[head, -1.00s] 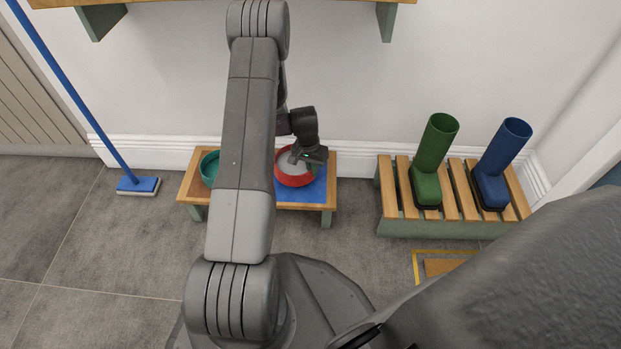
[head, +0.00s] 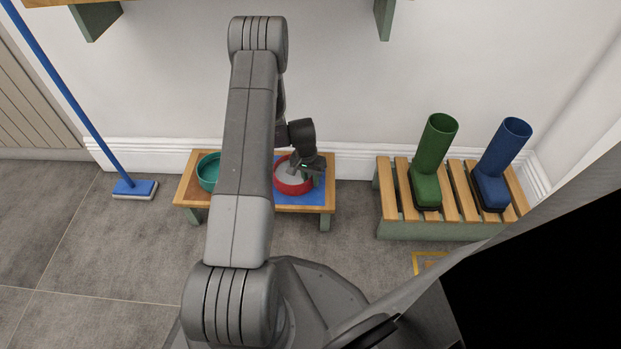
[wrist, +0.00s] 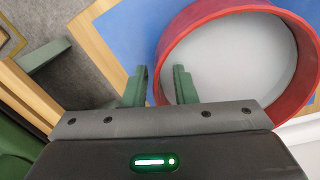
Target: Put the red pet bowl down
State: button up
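The red pet bowl (head: 281,184), with a pale grey inside, sits upright on the blue mat (head: 305,198) at the right of a low wooden bench (head: 254,204). In the wrist view the red bowl (wrist: 300,40) fills the upper right over the blue mat (wrist: 125,40). My gripper (head: 312,173) is at the bowl's right side in the head view. In the wrist view its green fingers (wrist: 160,88) stand apart on either side of the rim, one outside and one inside, with gaps showing. The bowl's underside is hidden.
A teal bowl (head: 207,172) stands at the bench's left end, partly behind my arm. A slatted rack (head: 450,228) at right holds a green boot (head: 432,160) and a blue boot (head: 500,160). A blue broom (head: 134,188) leans at left. The wall is close behind the bench.

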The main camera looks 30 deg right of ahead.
jog(key=shift+r, duration=0.1)
notch_tip(320, 180, up, 12)
jog(key=w+p, duration=0.1)
jog(key=p, duration=0.3)
jog(key=shift+a, duration=0.4)
jog(key=f+b, duration=0.1)
jog(key=f, duration=0.3)
jog(key=f+b, duration=0.1)
jog(key=f, duration=0.3)
jog(key=s+d+f+b, duration=0.1)
jog(key=f+b, duration=0.1)
jog(key=f, duration=0.2)
jog(key=shift+f, duration=0.2)
jog(key=shift+a+r+p, duration=0.1)
jog(key=shift+r+p, duration=0.65)
jog(key=shift+r, duration=1.15)
